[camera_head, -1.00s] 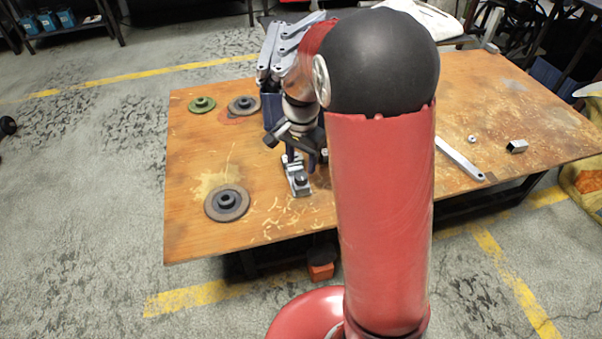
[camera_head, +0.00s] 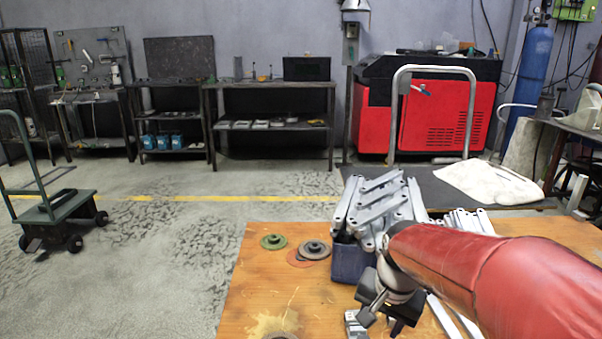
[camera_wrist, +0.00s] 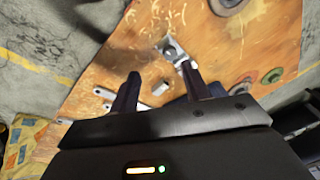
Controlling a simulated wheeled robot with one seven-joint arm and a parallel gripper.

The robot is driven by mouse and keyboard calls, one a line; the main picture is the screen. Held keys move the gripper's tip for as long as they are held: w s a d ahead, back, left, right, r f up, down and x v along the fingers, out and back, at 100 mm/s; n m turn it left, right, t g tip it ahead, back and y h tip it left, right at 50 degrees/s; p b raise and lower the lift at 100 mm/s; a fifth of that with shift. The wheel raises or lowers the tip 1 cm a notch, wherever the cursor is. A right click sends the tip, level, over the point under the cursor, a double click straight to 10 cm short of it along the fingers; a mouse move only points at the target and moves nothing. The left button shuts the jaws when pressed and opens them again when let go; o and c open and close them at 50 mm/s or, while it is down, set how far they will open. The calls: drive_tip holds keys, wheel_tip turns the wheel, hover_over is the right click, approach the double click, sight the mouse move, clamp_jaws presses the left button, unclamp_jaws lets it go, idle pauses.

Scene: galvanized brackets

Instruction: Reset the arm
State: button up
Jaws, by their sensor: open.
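My gripper (camera_head: 384,318) hangs over the wooden table in the head view, partly cut off by the frame's lower edge. In the wrist view my gripper (camera_wrist: 160,75) has its two dark fingers apart with nothing between them. Beyond the fingertips a small metal fixture (camera_wrist: 172,50) stands on the table, apart from the fingers. It also shows in part in the head view (camera_head: 354,325). My red arm reaches in from the right.
A dark blue bin (camera_head: 350,262) piled with grey brackets (camera_head: 382,208) stands just behind my gripper. A green disc (camera_head: 273,241) and a dark disc (camera_head: 314,249) lie on the table (camera_head: 250,290) to the left. Flat metal bars (camera_head: 443,316) lie to the right.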

drive_tip(key=s+r+n+t, duration=0.1)
drive_tip(key=s+r+n, duration=0.1)
drive_tip(key=s, duration=0.5)
drive_tip(key=s+r+n+t, duration=0.2)
drive_tip(key=s+r+n, duration=0.1)
drive_tip(key=s, duration=0.4)
drive_tip(key=shift+n, duration=0.6)
